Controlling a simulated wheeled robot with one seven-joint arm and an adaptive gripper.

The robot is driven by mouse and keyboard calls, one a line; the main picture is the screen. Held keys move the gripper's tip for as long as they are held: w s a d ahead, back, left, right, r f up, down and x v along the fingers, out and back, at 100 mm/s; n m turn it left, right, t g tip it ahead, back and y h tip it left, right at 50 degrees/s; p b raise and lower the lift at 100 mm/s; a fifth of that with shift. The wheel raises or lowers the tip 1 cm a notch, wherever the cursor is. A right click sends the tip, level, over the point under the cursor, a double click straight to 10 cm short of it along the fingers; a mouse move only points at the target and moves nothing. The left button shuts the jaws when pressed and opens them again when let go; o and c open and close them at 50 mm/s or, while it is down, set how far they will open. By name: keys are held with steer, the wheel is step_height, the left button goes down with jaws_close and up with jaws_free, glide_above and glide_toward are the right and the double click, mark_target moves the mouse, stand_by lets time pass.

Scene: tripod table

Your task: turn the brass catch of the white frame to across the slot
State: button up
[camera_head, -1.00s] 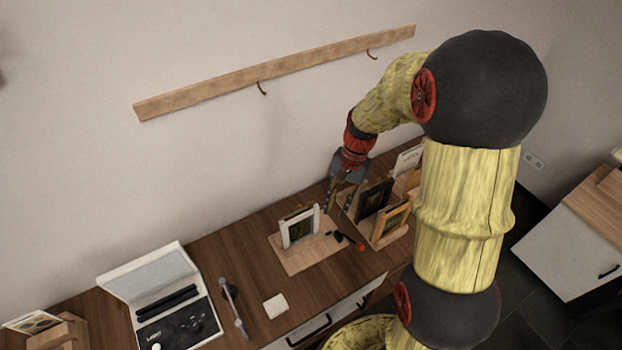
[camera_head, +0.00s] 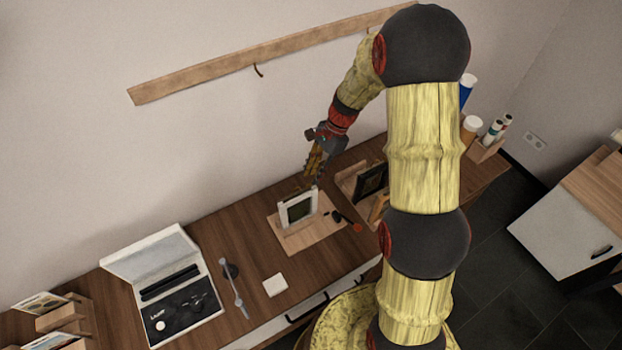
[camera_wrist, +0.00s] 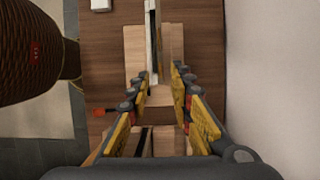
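The white frame (camera_head: 284,215) stands upright on a light wooden board (camera_head: 300,240) on the table. It shows a dark picture in the head view. In the wrist view the white frame (camera_wrist: 149,45) is seen nearly edge-on, as a thin upright strip just beyond my fingertips. The brass catch is too small or hidden to make out. My gripper (camera_head: 316,180) is above and just behind the frame's right side. In the wrist view my gripper (camera_wrist: 161,76) is open, its fingers apart with nothing held between them.
A wooden rack with dark frames (camera_head: 371,182) stands right of the board, close to my arm. A red-tipped tool (camera_head: 357,227) lies at the board's right. A white square (camera_head: 275,285), a grey bar (camera_head: 235,291) and an open case (camera_head: 178,310) lie to the left.

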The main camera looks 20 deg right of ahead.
mark_target(309, 184)
steer(key=shift+x, duration=1.55)
steer(key=shift+c, duration=0.7)
steer(key=c, duration=0.4)
jaws_close()
